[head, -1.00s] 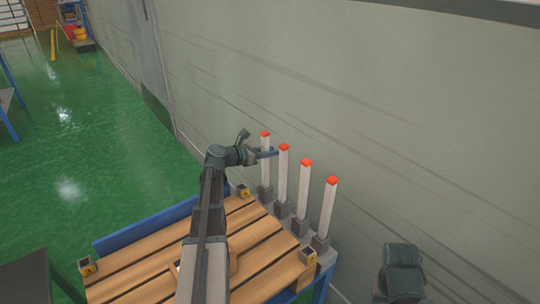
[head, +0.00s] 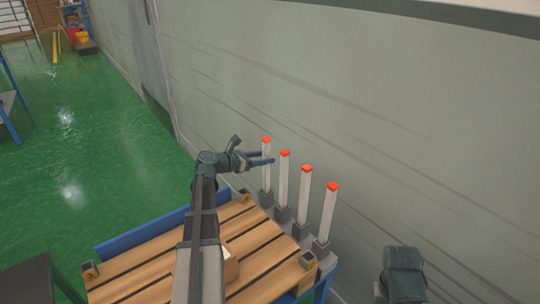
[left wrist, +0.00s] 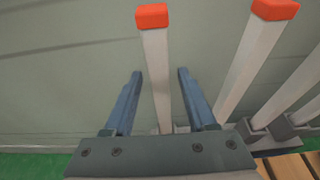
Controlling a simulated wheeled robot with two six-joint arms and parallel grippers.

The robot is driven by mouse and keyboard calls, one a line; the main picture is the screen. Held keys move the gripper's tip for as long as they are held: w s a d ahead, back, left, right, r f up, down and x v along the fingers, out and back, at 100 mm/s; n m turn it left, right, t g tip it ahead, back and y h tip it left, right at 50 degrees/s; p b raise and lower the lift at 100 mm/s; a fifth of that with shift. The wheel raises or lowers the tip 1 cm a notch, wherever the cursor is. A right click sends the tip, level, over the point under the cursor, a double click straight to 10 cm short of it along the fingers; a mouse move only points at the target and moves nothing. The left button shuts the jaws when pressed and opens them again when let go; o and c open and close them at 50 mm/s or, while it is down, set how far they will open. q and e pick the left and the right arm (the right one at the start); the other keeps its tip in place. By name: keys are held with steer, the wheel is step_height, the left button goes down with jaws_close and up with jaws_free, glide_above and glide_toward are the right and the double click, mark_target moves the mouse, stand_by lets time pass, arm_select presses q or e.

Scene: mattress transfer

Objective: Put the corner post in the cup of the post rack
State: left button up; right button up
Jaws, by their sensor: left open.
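Several white square posts with orange-red tops stand upright in grey cups in a row along the back right of the pallet. The leftmost corner post (head: 266,176) stands in its rack cup (head: 266,199). My left gripper (head: 272,157) is open at the upper part of this post. In the left wrist view the post (left wrist: 157,70) runs between the two spread blue fingers of the gripper (left wrist: 160,71), with a gap on each side. Its lower end is partly hidden by the gripper body.
A wooden slatted pallet (head: 165,253) with small yellow-black corner blocks lies beside the rack. A grey wall (head: 400,140) rises close behind the posts. Green floor (head: 95,160) is open to the left.

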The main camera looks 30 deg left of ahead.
arm_select(q)
steer(key=p+v, duration=0.1)
steer(key=v, duration=0.7)
steer(key=shift+s+p, duration=0.2)
steer(key=shift+p, duration=0.2)
